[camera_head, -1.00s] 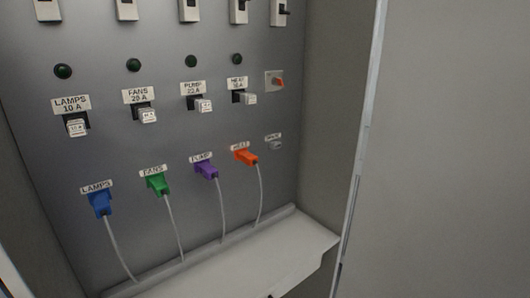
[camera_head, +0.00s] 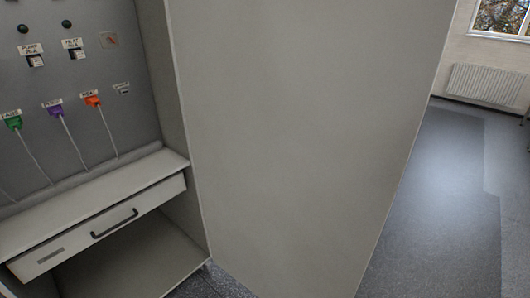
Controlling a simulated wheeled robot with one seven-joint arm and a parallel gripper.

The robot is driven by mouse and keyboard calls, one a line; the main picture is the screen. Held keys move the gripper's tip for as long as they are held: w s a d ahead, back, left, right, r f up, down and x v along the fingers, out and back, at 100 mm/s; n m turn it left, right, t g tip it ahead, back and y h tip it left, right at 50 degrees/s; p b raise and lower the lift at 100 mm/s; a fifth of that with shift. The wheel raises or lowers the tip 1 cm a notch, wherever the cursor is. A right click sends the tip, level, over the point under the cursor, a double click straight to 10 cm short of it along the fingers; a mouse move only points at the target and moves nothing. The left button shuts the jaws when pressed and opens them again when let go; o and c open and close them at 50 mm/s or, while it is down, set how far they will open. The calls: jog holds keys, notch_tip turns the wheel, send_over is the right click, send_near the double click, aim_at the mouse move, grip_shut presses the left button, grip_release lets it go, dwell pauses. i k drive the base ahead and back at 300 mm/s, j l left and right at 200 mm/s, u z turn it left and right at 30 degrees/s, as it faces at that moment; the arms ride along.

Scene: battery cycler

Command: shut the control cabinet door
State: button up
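The control cabinet door (camera_head: 305,140) stands open and fills the middle of the head view as a large plain grey panel. Its far vertical edge is at the right, beside the open floor. The cabinet interior shows at the left, with a grey back panel (camera_head: 95,100) carrying labelled switches and coloured plugs. Green, purple and orange plugs are in view with white cables hanging from them. My gripper is not in view.
Below the panel is a shelf with a drawer (camera_head: 150,199) that has a dark handle (camera_head: 115,223). Dark blue-grey floor (camera_head: 440,200) is clear to the right of the door. A radiator (camera_head: 488,86) and window (camera_head: 505,15) are at the far wall.

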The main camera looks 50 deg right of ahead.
aim_at(304, 118)
jog(key=k+l+u, duration=0.1)
jog(key=l, duration=0.3)
jog(key=k+l+u, duration=0.15)
jog(key=l, duration=0.25)
jog(key=k+l+u, duration=0.1)
jog(key=l, duration=0.3)
jog(key=k+l+u, duration=0.1)
jog(key=l, duration=0.25)
jog(key=k+l+u, duration=0.15)
jog(key=l, duration=0.25)
jog(key=k+l+u, duration=0.1)
jog(key=l+u, duration=0.15)
jog(key=l, duration=1.1)
jog(key=k+l+u, duration=0.2)
jog(key=l, duration=1.05)
jog(key=i, duration=0.1)
